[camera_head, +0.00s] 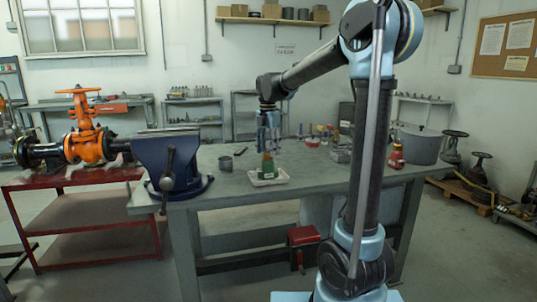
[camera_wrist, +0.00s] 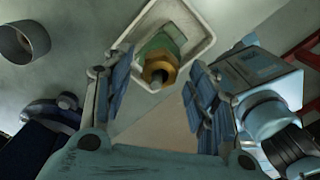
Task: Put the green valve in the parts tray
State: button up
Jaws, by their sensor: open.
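The green valve (camera_head: 267,165) stands roughly upright in the small white parts tray (camera_head: 284,178) on the workbench. In the wrist view its green body (camera_wrist: 158,44) and brass-coloured end (camera_wrist: 160,68) lie inside the tray's rim (camera_wrist: 205,48). My gripper (camera_head: 268,148) is directly above the valve, pointing down. In the wrist view my gripper (camera_wrist: 158,92) is open, with its two fingers apart on either side of the valve's near end. No finger is seen touching the valve. The valve's underside is hidden.
A grey metal cup (camera_head: 225,163) stands left of the tray, and also shows in the wrist view (camera_wrist: 22,40). A blue vise (camera_head: 170,160) is at the bench's left corner. Small tools, a red item (camera_head: 396,156) and a large grey pot (camera_head: 420,144) stand to the right.

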notch_tip(320, 180, up, 10)
jog(key=r, duration=0.1)
jog(key=s+d+f+m, duration=0.4)
jog(key=s+d+m, duration=0.2)
jog(key=s+d, duration=0.1)
jog(key=s+d+f+m+t, duration=0.1)
jog(key=s+d+f+m, duration=0.6)
jog(key=s+f+m, duration=0.3)
jog(key=s+d+f+m+t, duration=0.1)
jog(key=s+d+f+m, duration=0.6)
jog(key=s+f+m, duration=0.4)
jog(key=s+f, duration=0.3)
jog(key=f, duration=0.1)
jog(key=shift+s+d, duration=0.35)
jog(key=shift+s, duration=0.05)
jog(key=shift+f, duration=0.1)
